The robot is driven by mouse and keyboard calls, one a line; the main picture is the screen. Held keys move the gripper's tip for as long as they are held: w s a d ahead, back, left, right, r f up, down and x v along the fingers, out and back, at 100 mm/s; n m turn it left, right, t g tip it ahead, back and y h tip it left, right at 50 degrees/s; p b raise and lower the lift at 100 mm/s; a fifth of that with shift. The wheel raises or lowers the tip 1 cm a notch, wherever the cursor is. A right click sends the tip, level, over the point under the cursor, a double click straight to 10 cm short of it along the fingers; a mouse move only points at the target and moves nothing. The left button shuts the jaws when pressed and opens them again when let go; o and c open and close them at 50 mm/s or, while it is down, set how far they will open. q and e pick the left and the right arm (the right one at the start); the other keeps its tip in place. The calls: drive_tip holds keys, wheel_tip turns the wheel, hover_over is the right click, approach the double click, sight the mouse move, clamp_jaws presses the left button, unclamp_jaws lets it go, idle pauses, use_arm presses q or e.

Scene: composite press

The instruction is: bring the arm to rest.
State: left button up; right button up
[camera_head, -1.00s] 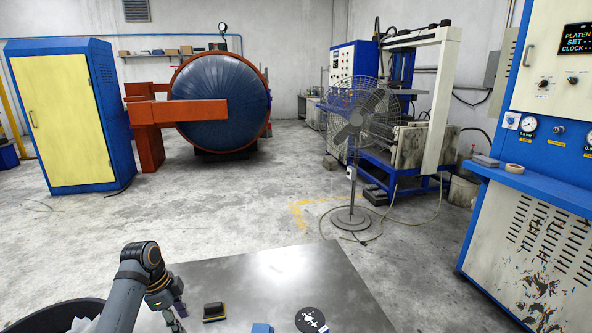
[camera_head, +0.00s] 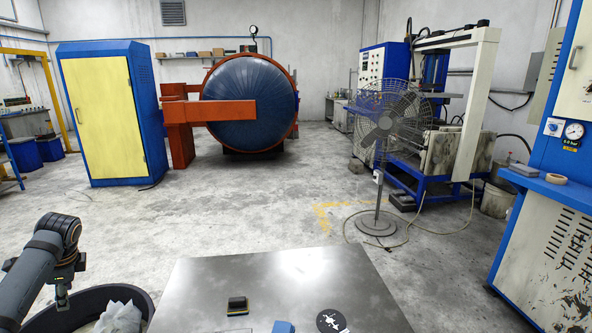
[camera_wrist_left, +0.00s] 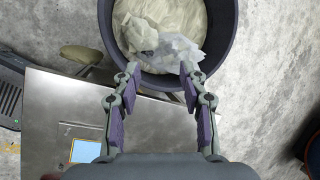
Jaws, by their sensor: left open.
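My left arm comes in from the left in the head view. My left gripper (camera_head: 62,297) hangs beside the metal table, over the left part of a dark round bin (camera_head: 140,296). In the left wrist view the left gripper (camera_wrist_left: 158,78) is open, with its purple-padded fingers spread apart and nothing between them. The bin (camera_wrist_left: 230,30) lies ahead of the fingertips there, with crumpled pale plastic (camera_wrist_left: 160,25) inside it. My right gripper is in neither view.
The metal table (camera_head: 215,280) carries a black-and-yellow block (camera_head: 237,305), a blue item (camera_head: 283,326) and a black disc (camera_head: 332,322). A standing fan (camera_head: 386,120), a yellow-doored cabinet (camera_head: 100,110) and a blue-white press panel (camera_head: 545,220) stand farther off. The concrete floor between is mostly clear.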

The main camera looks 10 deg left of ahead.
use_arm(q)
drive_tip(key=s+a+f+n+y, duration=0.25)
drive_tip(key=s+a+f, duration=0.25)
drive_tip(key=a+f, duration=0.4)
drive_tip(key=s+a+f+n+y, duration=0.25)
drive_tip(key=s+a+f, duration=0.3)
drive_tip(key=f, duration=0.55)
drive_tip(key=s+a+f+n+t, duration=0.1)
drive_tip(key=s+a+f, duration=0.3)
drive_tip(key=s, duration=0.6)
drive_tip(key=s+a+f+t, duration=0.1)
drive_tip(key=s+a+f, duration=0.35)
drive_tip(key=s, duration=0.45)
drive_tip(key=s+d+f+n+g+h, duration=0.1)
drive_tip(key=s+d+f+h, duration=0.2)
drive_tip(key=d+f, duration=1.1)
drive_tip(key=s+d+f+n+h, duration=0.1)
drive_tip(key=s+d+f+h, duration=0.15)
drive_tip(key=d+f, duration=1.1)
drive_tip(key=s+d+h+p, duration=0.1)
drive_tip(key=d, duration=1.4)
drive_tip(key=s+d+n+h+p, duration=0.1)
drive_tip(key=d+h, duration=0.1)
drive_tip(key=d, duration=1.3)
drive_tip(key=shift+s+d+f+n+p, duration=0.3)
drive_tip(key=shift+f+p, duration=0.1)
